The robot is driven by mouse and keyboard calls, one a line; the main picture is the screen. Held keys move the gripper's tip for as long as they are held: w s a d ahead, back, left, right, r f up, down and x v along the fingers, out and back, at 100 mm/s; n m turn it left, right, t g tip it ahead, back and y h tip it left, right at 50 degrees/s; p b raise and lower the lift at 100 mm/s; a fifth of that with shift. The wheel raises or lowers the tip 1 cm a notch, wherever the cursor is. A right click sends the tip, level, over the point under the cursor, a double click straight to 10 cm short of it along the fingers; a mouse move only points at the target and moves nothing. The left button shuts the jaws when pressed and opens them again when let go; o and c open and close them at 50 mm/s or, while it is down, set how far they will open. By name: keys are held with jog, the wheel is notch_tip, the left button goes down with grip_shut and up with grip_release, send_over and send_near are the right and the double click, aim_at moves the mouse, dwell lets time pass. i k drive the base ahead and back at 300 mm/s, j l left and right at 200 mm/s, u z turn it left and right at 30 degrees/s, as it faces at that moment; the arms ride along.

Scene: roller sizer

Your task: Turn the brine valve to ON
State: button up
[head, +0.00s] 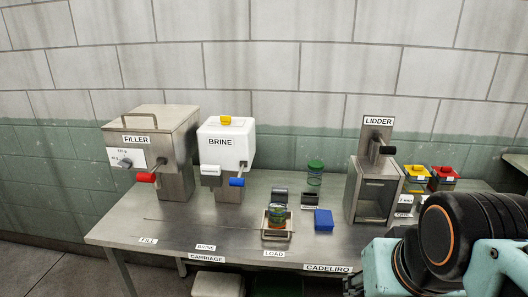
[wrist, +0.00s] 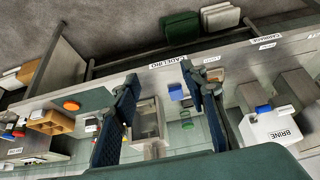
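The brine unit (head: 226,142) is a white box labelled BRINE, standing at the back of the steel table, left of centre in the head view. Its blue valve handle (head: 236,182) sticks out low on its front, beside a small grey plate (head: 210,176) whose lettering is too small to read. In the wrist view the brine unit (wrist: 277,128) is at the right, with the blue handle (wrist: 264,108) beside it. My gripper (wrist: 160,74) is open and empty, well away from the handle. In the head view my arm is at the lower right and the fingers are mostly out of frame.
The filler (head: 150,145) with a red handle (head: 146,178) stands left of the brine unit. A glass jar (head: 277,215) sits in the carriage at LOAD. A blue block (head: 323,220) and the lidder (head: 374,190) stand to the right. The table front before the brine unit looks clear.

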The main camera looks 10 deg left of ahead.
aim_at(226, 120)
jog(key=i+j+z, duration=0.2)
jog(key=j, duration=0.3)
jog(key=i+j+z, duration=0.2)
jog(key=j, duration=0.35)
jog(key=i+j+z, duration=0.2)
jog(key=j, duration=0.35)
jog(key=j+z, duration=0.2)
jog(key=j, duration=0.35)
jog(key=i+j+z, duration=0.15)
jog(key=j, duration=0.45)
jog(key=l+z, duration=0.15)
jog(key=k+j+u, duration=0.1)
jog(key=i+j+z, duration=0.15)
jog(key=j, duration=0.4)
jog(key=k, duration=0.05)
